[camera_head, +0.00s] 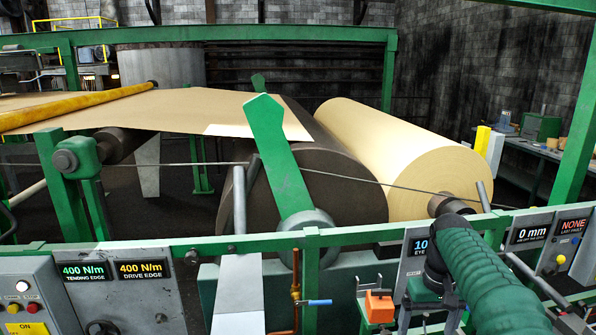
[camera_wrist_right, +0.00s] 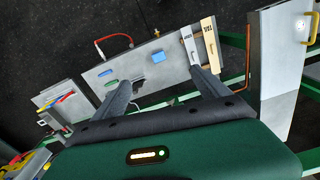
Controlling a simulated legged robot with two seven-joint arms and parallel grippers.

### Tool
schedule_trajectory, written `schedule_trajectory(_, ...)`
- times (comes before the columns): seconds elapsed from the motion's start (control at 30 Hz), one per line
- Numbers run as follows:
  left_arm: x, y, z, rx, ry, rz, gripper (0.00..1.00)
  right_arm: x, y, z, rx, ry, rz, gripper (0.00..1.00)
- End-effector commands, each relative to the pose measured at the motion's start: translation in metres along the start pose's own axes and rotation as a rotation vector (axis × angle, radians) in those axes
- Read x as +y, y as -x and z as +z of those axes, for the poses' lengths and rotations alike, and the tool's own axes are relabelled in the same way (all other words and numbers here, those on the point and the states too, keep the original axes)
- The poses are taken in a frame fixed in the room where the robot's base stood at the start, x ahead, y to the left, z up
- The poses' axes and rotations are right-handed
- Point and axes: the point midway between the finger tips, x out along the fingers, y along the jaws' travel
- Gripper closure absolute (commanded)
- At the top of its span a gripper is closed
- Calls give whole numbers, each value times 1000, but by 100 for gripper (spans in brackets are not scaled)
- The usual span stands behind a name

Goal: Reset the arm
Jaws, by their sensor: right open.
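My right arm (camera_head: 485,275) comes in from the lower right in a green ribbed sleeve. Its gripper (camera_head: 430,318) points down at the bottom edge of the head view, in front of the machine's rail. In the right wrist view the two dark fingers of this gripper (camera_wrist_right: 163,90) stand wide apart with nothing between them. A green machine arm (camera_head: 280,155) with a pointed top leans against the dark roll (camera_head: 345,190), pivoting on a grey hub. My left gripper is not in view.
A green rail (camera_head: 150,243) with control panels crosses the front. An orange box (camera_head: 379,306) is left of my right gripper. Below the fingers is a grey panel (camera_wrist_right: 130,68) with a blue block (camera_wrist_right: 159,57) and two tagged strips. A pale roll (camera_head: 390,150) stands behind.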

Motion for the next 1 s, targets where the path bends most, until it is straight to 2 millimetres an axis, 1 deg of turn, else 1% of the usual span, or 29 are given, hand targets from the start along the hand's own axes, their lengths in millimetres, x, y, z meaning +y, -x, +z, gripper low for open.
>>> schedule_trajectory(0.03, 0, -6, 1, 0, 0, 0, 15, -2, -9, 3, 2, 1, -1, 15)
schedule_trajectory(0.27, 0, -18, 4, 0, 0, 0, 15, -11, -40, 14, 28, -2, 1, 15)
schedule_trajectory(0.37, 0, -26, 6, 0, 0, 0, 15, -17, -60, 23, 43, -3, 1, 15)
schedule_trajectory(0.47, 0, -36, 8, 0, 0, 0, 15, -25, -82, 37, 63, -3, 1, 15)
schedule_trajectory(0.57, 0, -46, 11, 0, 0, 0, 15, -33, -110, 55, 87, -1, 2, 15)
schedule_trajectory(0.67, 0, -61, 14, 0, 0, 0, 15, -44, -147, 81, 113, 1, 2, 15)
schedule_trajectory(0.7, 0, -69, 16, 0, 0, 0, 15, -49, -165, 95, 126, 3, 2, 15)
schedule_trajectory(0.77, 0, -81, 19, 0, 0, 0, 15, -57, -195, 120, 149, 6, 1, 15)
schedule_trajectory(0.8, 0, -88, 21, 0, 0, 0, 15, -62, -214, 139, 164, 9, 1, 15)
schedule_trajectory(0.83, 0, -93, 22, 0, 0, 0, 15, -66, -226, 153, 176, 12, 1, 15)
schedule_trajectory(0.9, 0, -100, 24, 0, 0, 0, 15, -72, -249, 181, 200, 16, 0, 15)
schedule_trajectory(1.0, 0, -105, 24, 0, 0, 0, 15, -76, -267, 207, 221, 20, -2, 15)
